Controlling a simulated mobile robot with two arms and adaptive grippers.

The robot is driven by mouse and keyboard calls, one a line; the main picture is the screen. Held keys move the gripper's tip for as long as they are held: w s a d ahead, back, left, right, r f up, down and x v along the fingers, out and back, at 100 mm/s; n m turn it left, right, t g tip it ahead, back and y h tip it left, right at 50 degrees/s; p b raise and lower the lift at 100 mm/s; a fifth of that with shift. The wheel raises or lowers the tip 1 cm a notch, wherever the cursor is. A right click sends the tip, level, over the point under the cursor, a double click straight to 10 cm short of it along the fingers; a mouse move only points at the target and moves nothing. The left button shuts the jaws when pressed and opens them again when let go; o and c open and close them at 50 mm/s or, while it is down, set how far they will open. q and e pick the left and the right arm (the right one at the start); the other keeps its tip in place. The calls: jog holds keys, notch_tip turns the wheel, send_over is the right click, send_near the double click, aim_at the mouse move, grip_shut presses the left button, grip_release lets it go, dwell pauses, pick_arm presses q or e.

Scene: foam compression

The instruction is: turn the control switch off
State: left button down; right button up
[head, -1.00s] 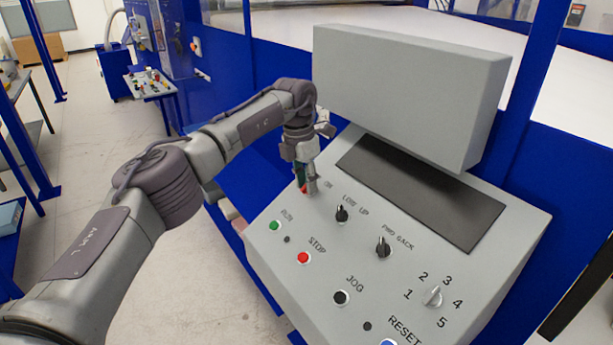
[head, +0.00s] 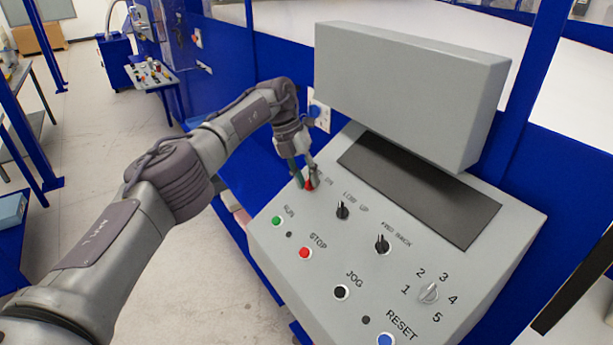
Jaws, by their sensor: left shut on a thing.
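The control switch (head: 310,185) is a small red knob at the upper left corner of the sloped grey control panel (head: 420,290). Its label is partly covered by my gripper. My left gripper (head: 305,184) reaches down to it from above, with its fingers shut around the red knob. The knob's exact turn position is hard to make out between the fingers. My right gripper is not in view.
The panel also carries a green RUN button (head: 276,221), a red STOP button (head: 305,253), two black selector knobs, a black JOG button (head: 341,292), a numbered dial (head: 428,293) and a blue RESET button (head: 385,340). A grey box (head: 410,90) stands behind the panel.

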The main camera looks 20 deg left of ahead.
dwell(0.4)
pick_arm(q)
jog(key=c, duration=1.2)
grip_release()
jog(key=shift+c, duration=0.2)
jog(key=v, duration=0.7)
jog(key=shift+r, duration=0.25)
jog(key=shift+a+f, duration=0.1)
